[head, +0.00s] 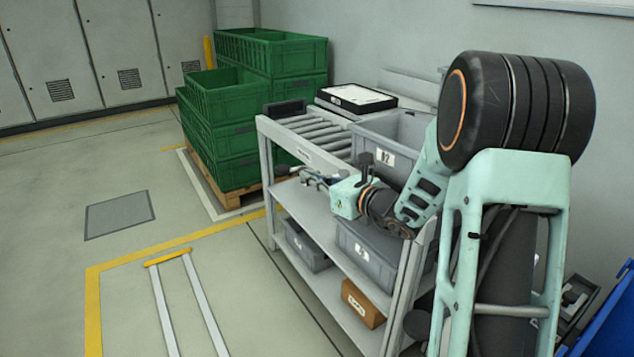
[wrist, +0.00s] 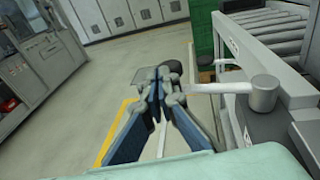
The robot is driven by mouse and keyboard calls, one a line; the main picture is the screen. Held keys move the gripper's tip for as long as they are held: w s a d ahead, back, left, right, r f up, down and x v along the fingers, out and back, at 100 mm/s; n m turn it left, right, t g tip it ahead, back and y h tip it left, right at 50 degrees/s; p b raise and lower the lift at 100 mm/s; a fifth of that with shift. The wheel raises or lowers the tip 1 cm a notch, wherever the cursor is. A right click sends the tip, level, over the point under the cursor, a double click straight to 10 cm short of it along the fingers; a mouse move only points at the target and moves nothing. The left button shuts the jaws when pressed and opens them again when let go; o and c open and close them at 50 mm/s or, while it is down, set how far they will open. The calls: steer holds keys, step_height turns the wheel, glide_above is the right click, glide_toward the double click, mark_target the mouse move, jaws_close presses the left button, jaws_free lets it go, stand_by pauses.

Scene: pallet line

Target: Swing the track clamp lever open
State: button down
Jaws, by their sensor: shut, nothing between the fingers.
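The track clamp lever shows in the wrist view as a pale bar (wrist: 228,88) running left from a round grey hub (wrist: 264,93) at the side of the roller track (wrist: 268,30). My gripper (wrist: 163,76) is shut and empty, with its fingers pointing away from the camera. The bar's left end meets the outline of the right finger; I cannot tell whether they touch. In the head view my gripper (head: 312,180) is beside the long front side of the roller stand (head: 305,145), below the track's top. The lever cannot be made out clearly there.
A grey tote (head: 395,130) and a black-and-white box (head: 356,98) stand on the roller stand. Green crates (head: 228,150) are stacked on a pallet behind it. The floor at left is open.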

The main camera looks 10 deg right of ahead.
mark_target(301, 169)
steer(key=shift+w+d+r+b+x, duration=0.1)
steer(key=shift+x, duration=0.65)
steer(key=shift+w+d+r+b+x, duration=0.1)
steer(key=shift+b+x, duration=0.05)
steer(key=shift+x, duration=0.6)
steer(key=shift+w+d+r+b+x, duration=0.1)
steer(key=shift+x, duration=0.7)
steer(key=shift+s, duration=0.2)
